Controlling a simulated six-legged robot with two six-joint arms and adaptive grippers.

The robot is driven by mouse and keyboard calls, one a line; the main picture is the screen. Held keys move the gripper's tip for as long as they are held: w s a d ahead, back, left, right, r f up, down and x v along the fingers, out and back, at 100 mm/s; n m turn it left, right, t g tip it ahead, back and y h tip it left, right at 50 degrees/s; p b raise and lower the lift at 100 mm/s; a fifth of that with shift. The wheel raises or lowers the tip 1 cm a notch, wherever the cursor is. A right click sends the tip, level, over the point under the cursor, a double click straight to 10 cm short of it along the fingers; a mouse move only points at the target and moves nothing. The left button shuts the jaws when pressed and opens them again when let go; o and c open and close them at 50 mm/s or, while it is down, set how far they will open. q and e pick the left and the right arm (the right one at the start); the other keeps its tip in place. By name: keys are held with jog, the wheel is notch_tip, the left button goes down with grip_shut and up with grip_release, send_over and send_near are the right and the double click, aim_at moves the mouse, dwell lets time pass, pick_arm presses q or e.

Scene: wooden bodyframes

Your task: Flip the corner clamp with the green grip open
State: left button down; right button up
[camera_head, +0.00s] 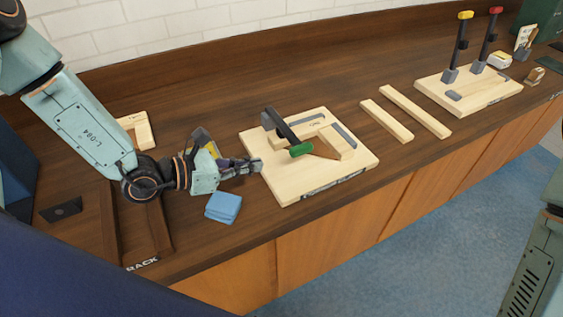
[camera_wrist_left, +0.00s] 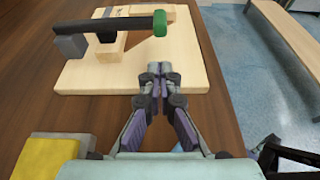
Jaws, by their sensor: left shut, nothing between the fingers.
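The corner clamp with the green grip (camera_head: 300,149) is mounted on a pale wooden board (camera_head: 355,170) in the middle of the bench. Its dark lever lies low across the wooden pieces, with the green grip at the near end. In the left wrist view the green grip (camera_wrist_left: 160,23) is at the top, beyond my fingertips. My left gripper (camera_head: 256,165) is shut and empty at the board's left edge, apart from the grip. It also shows in the left wrist view (camera_wrist_left: 158,72), over the board's near edge. My right gripper is not in view.
A blue cloth (camera_head: 223,207) lies below my left gripper. Two loose wooden strips (camera_head: 415,111) lie right of the board. Another board (camera_head: 490,95) holds two upright clamps with yellow and red grips. The bench's front edge runs close below the board.

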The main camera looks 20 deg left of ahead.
aim_at(283, 173)
pick_arm(q)
jog(key=x, duration=0.4)
jog(key=shift+s+d+b, duration=0.1)
jog(key=shift+d+b, duration=0.1)
jog(key=shift+b, duration=0.1)
jog(key=shift+x, duration=2.35)
jog(key=shift+a, duration=0.15)
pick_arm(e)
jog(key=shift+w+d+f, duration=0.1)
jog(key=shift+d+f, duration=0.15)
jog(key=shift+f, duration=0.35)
pick_arm(q)
jog(key=shift+a+r, duration=0.1)
jog(key=shift+a, duration=0.05)
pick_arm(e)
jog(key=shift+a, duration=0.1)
